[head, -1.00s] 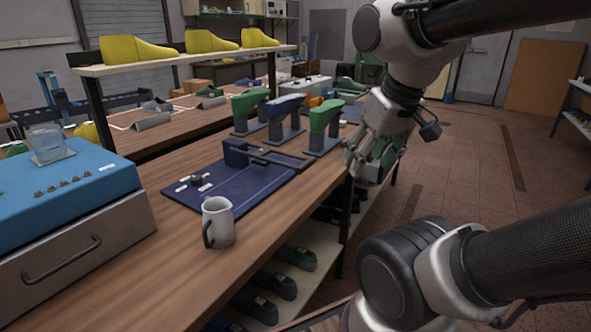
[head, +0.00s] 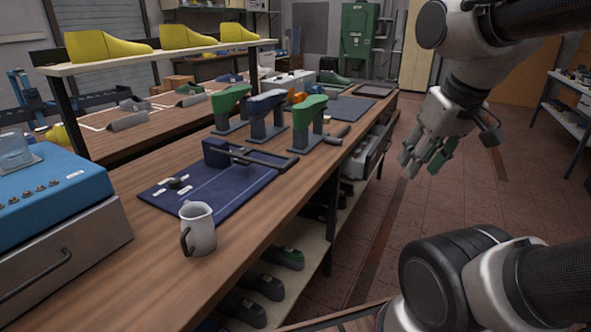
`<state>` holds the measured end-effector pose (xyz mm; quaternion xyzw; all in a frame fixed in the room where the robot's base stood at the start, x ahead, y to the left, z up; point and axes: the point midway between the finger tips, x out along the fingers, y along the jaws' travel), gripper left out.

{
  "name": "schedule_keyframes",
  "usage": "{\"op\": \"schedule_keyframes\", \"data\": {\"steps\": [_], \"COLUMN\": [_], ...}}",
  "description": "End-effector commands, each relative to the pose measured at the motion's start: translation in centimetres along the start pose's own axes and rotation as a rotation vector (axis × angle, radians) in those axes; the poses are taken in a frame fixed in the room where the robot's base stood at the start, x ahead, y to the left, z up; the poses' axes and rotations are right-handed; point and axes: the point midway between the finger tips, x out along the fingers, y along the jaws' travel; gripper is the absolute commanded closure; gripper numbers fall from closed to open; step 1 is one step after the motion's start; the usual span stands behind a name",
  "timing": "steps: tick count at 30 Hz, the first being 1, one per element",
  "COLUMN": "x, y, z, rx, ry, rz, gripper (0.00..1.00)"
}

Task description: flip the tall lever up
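I cannot tell for certain which thing is the tall lever. A dark blue clamp-like block (head: 216,152) with a long dark bar (head: 264,162) lies low across the navy mat (head: 230,196). A small dark knob or switch (head: 176,182) with white labels is also on that mat. A green cabinet (head: 358,32) stands at the back; its fittings are too small to read. My gripper (head: 424,160) hangs over the floor to the right of the bench, apart from all of these. Its fingers with green pads look spread, with nothing between them.
A grey mug (head: 198,228) stands at the bench's (head: 262,215) front edge. Green and blue shoe lasts on stands (head: 308,122) are behind the mat. A blue-topped box (head: 40,190) is at left. The tiled floor (head: 440,215) right of the bench is open.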

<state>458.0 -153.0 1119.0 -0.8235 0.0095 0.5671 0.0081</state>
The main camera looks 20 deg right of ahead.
Motion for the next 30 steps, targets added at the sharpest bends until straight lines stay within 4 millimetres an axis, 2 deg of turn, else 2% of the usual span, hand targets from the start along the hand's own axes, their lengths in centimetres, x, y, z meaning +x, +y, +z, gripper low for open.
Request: {"op": "schedule_keyframes", "data": {"steps": [1,4,9,14,20,24,30], "x": [0.6,2.2,5.8,9.4,13.6,16.4,20.4], "y": [0.3,1.1,2.5,2.2,0.3,-1.7,-5.1], "z": [0.1,0.6,1.2,2.2,3.6,4.0,3.1], "rx": [0.016,0.054,0.153,0.305,0.549,0.750,1.075], "ry": [-0.028,-0.109,-0.288,-0.455,-0.663,-0.802,-0.974], "rz": [0.006,0.017,0.012,-0.056,-0.188,-0.303,-0.497], "gripper": [0.81,0.99,1.00,1.00,1.00,1.00,1.00]}}
